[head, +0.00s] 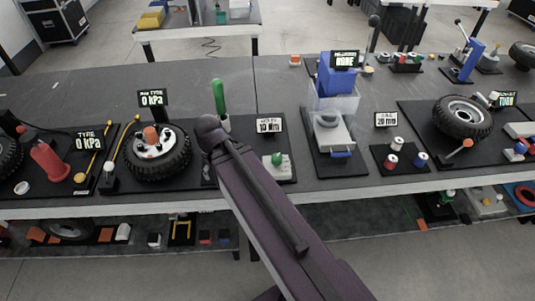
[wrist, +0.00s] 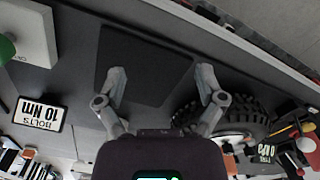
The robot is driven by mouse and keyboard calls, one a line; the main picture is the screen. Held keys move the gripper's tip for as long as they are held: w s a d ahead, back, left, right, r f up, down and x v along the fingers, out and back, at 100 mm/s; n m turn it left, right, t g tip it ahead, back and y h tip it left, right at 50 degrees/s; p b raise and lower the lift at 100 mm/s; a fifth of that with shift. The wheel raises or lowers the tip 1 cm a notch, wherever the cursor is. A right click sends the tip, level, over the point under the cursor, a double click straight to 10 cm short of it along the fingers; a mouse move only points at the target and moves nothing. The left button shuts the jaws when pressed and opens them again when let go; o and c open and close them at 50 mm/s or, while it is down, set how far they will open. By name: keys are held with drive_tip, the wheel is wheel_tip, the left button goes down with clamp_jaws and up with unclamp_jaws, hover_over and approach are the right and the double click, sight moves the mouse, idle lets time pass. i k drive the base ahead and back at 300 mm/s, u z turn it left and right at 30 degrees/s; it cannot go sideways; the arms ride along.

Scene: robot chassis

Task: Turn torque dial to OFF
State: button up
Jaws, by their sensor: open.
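A white block (head: 268,167) with a green knob (head: 277,158) sits on a dark mat near the table's front edge; it looks like the torque dial. Behind it a sign (head: 268,125) reads 10 Nm. In the wrist view the sign (wrist: 40,113) is upside down and reads BOLTS 10 Nm. The white block (wrist: 35,35) is at the upper left there, with its green knob (wrist: 6,47) cut by the picture edge. My gripper (wrist: 162,84) is open and empty over a dark square pad (wrist: 145,62), to one side of the dial and apart from it. The head view hides my gripper behind my arm.
A wheel (head: 157,153) with a 0 kPa sign stands left of my arm; its tyre (wrist: 232,118) shows near the right finger in the wrist view. A green upright handle (head: 219,97) stands behind my arm.

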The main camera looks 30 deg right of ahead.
sight(276, 159)
drive_tip(key=z, duration=1.3)
drive_tip(key=k, duration=0.45)
drive_tip(key=u, duration=0.4)
